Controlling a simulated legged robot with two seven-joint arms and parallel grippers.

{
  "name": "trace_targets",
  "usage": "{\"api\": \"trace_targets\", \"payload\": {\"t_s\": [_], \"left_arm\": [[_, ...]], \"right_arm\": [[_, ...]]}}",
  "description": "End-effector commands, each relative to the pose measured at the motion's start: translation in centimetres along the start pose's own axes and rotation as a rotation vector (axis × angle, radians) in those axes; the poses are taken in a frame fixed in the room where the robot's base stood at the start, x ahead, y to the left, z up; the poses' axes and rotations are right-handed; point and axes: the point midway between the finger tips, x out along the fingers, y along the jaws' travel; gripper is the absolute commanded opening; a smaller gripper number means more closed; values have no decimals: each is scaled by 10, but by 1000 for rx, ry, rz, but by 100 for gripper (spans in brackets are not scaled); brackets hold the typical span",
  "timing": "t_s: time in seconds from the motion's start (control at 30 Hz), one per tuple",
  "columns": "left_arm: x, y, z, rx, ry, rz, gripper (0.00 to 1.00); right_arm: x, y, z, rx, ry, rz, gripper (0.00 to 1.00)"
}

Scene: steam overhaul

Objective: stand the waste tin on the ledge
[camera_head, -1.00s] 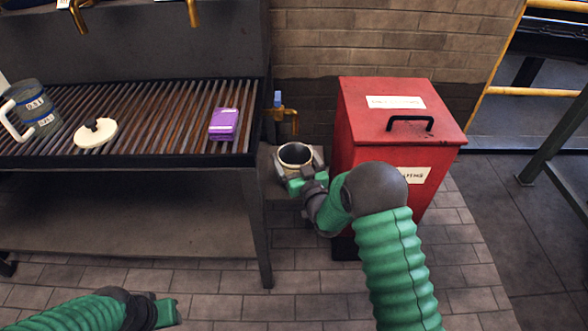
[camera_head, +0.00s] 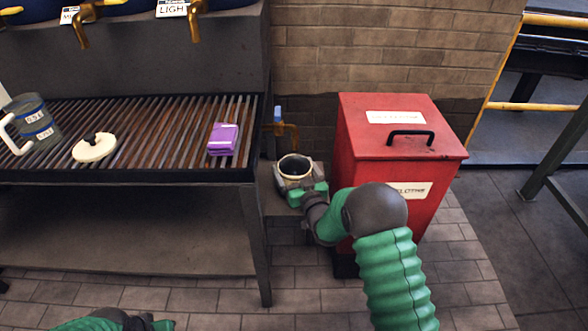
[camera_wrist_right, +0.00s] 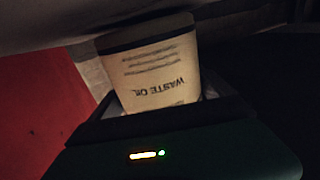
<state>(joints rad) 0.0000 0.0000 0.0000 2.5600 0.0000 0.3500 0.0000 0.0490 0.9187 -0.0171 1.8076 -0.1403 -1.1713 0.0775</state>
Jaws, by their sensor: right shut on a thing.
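The waste tin (camera_head: 294,166) is a cream, open-topped tin with a dark rim, seen from above between the slatted bench and the red bin. In the right wrist view the tin (camera_wrist_right: 155,75) shows its "WASTE OIL" lettering, upside down. My right gripper (camera_head: 299,184) is shut on the tin. The stone ledge (camera_head: 272,190) shows beside and below the tin, by the wall. Whether the tin's base touches the ledge is hidden by the gripper. My left gripper (camera_head: 150,325) is at the bottom edge, mostly cut off.
A red bin (camera_head: 400,165) with a black handle stands close on the right. The bench (camera_head: 120,175) on the left holds a measuring jug (camera_head: 35,122), a cream lid (camera_head: 94,148) and a purple packet (camera_head: 223,139). A brass tap (camera_head: 286,130) sticks out above the tin.

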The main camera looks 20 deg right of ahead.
Motion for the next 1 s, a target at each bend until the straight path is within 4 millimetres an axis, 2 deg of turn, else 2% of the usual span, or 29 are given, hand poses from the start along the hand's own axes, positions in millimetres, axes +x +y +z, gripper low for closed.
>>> {"api": "trace_targets", "payload": {"t_s": [0.33,0.37,0.4,0.63,0.73,0.87,1.0], "left_arm": [[4,0,1,0,0,0,36],[4,0,1,0,0,0,36],[4,0,1,0,0,0,36],[3,0,1,0,0,0,36],[-1,0,0,0,0,0,36],[-14,0,-3,0,0,0,36],[-30,0,-7,0,0,0,36]], "right_arm": [[0,0,5,0,2,0,42],[0,0,4,0,2,0,94],[0,0,4,0,2,0,100],[0,0,5,0,-1,0,100],[-7,0,4,0,-2,0,100],[-32,0,1,1,-5,1,100],[-74,1,2,0,-7,1,100]]}}
